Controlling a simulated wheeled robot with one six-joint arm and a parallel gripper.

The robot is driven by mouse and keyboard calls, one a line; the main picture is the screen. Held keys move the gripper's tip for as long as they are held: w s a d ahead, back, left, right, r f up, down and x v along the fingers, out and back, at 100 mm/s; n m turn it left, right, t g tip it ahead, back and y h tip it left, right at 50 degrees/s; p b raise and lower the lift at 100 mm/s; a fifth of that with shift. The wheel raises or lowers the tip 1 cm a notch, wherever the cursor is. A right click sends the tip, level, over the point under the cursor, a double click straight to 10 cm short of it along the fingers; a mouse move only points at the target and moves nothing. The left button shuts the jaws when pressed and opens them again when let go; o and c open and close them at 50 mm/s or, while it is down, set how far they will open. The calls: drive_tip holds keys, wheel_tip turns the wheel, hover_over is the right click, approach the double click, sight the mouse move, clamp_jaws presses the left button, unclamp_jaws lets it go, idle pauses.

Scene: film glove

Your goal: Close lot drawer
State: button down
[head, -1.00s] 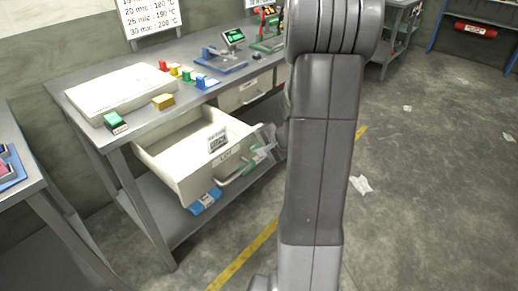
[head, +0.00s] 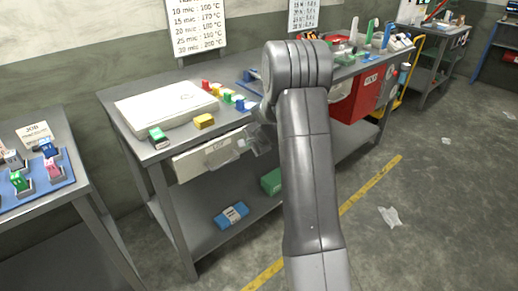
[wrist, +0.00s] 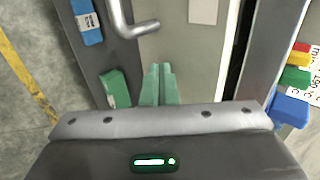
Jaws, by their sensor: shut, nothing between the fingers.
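The cream lot drawer (head: 200,160) is under the bench top at the left, its front close to the bench edge. In the wrist view its front panel (wrist: 190,55) fills the middle, with a metal handle (wrist: 126,24) and a pale label. A dark narrow gap shows between the panel and the bench edge, so I cannot tell if it is fully closed. My gripper (wrist: 160,78) is shut and empty, its greenish fingertips at the drawer front beside the handle.
The grey bench (head: 112,104) carries a white case (head: 165,103), a green block (head: 158,138), a yellow block (head: 204,121) and several small coloured blocks. A blue pack (head: 231,214) and a green box (head: 271,181) lie on the lower shelf.

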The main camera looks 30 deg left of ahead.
sight(242, 138)
drive_tip(key=a, duration=0.1)
drive_tip(key=w+a+p, duration=0.1)
drive_tip(key=a, duration=0.1)
drive_tip(key=shift+w+a, duration=0.15)
drive_tip(key=shift+r, duration=0.1)
drive_tip(key=shift+w+a+r, duration=0.1)
